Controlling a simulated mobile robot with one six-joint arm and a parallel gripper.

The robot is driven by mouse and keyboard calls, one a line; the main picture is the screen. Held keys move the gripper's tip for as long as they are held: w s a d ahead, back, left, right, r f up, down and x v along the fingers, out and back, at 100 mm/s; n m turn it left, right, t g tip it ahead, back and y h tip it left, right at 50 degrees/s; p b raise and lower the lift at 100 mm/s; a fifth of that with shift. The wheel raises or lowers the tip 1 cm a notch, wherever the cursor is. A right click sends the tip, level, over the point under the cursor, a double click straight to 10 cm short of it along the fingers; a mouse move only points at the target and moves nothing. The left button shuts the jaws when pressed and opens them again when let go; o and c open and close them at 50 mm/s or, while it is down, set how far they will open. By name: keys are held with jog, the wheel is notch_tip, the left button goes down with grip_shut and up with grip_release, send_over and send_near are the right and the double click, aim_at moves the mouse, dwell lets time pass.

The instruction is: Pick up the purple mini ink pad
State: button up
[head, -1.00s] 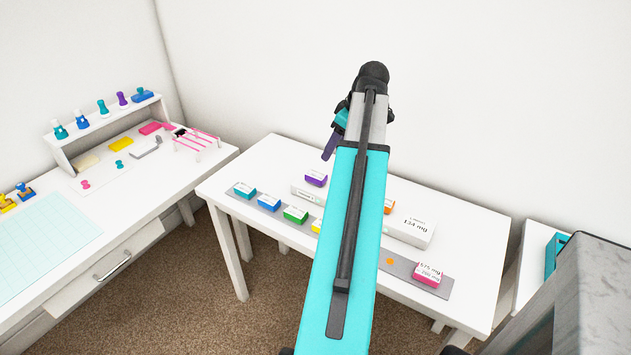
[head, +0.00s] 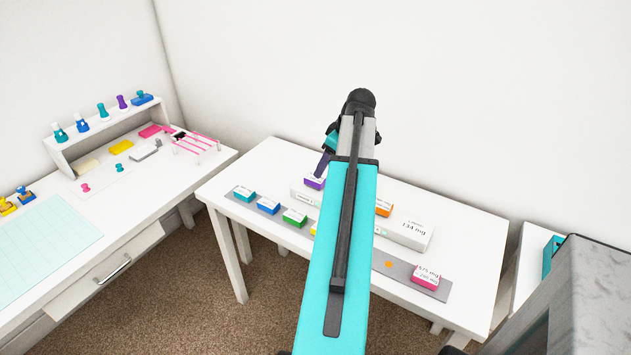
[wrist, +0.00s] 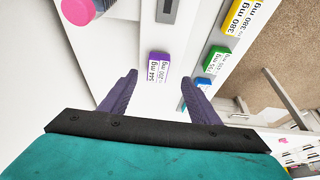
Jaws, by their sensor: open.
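Teal (head: 244,193), blue (head: 268,205), green (head: 295,217) and pink (head: 426,277) pads sit along the grey strip (head: 403,267). Another table with stamps (head: 122,102) is at the left.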

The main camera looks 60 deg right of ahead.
aim_at(315, 181)
jog(key=shift+x, duration=0.95)
jog(key=shift+d+p+x, duration=0.2)
jog(key=shift+p+x, duration=0.65)
jog(key=shift+x, duration=1.75)
jog(key=c, duration=1.2)
jog(key=shift+o, duration=0.2)
jog(key=shift+r, duration=0.15)
